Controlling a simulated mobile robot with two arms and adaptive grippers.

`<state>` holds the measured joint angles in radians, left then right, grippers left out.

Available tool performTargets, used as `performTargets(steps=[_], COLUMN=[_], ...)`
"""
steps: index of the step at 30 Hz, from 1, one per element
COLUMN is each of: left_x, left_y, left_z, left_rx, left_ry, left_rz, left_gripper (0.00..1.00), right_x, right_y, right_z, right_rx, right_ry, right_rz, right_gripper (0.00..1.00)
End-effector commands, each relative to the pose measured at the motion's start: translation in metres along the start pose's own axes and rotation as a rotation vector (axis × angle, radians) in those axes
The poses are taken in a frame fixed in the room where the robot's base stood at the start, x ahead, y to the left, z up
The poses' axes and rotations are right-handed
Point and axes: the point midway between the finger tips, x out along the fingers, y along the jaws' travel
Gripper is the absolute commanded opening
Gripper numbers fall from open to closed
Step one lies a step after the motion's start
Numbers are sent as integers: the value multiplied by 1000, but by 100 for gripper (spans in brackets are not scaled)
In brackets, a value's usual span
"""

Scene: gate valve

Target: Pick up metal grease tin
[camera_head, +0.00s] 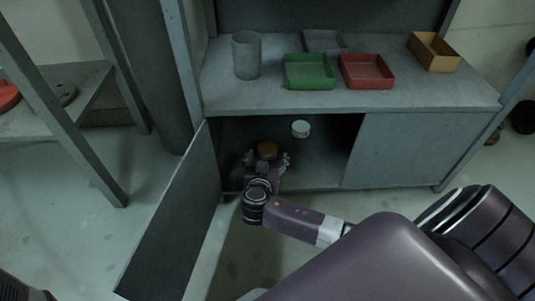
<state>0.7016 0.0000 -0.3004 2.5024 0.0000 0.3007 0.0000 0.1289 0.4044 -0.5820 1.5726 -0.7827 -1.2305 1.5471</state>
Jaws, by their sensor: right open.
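A round tin with a yellow-gold top (266,149) stands inside the cabinet's dark lower compartment. A second round tin with a pale, whitish top (301,129) stands behind it and to the right. I cannot tell from their looks which one is the metal grease tin. My right gripper (267,159) reaches into the compartment opening. Its fingers are open, spread to either side of the yellow-topped tin's near side. Whether they touch it cannot be told. The lower part of that tin is hidden by the gripper. My left gripper is not in view.
The cabinet door (178,215) stands open on the left, close to my right wrist. The right front panel (410,148) is closed. On the worktop (225,98) are a grey cup (247,55), a green tray (308,85), a red tray (366,84) and a cardboard box (434,52).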

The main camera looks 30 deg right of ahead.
Motion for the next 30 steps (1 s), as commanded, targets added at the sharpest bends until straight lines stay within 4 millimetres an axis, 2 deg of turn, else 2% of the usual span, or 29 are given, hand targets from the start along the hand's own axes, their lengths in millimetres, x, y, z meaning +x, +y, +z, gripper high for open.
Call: performTargets(steps=[12, 18, 27, 30], left_x=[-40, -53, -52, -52], left_y=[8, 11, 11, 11], left_z=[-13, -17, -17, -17], left_rx=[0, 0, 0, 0], left_ry=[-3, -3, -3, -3], left_rz=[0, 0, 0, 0], left_gripper=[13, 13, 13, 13], right_x=[42, 60, 62, 62], right_y=[-6, -6, -6, -6], right_z=[3, 1, -1, -1], right_rx=[-2, -2, -2, -2], right_ry=[2, 0, -2, -2], right_rz=[-1, -1, -1, -1], right_gripper=[71, 71, 71, 63])
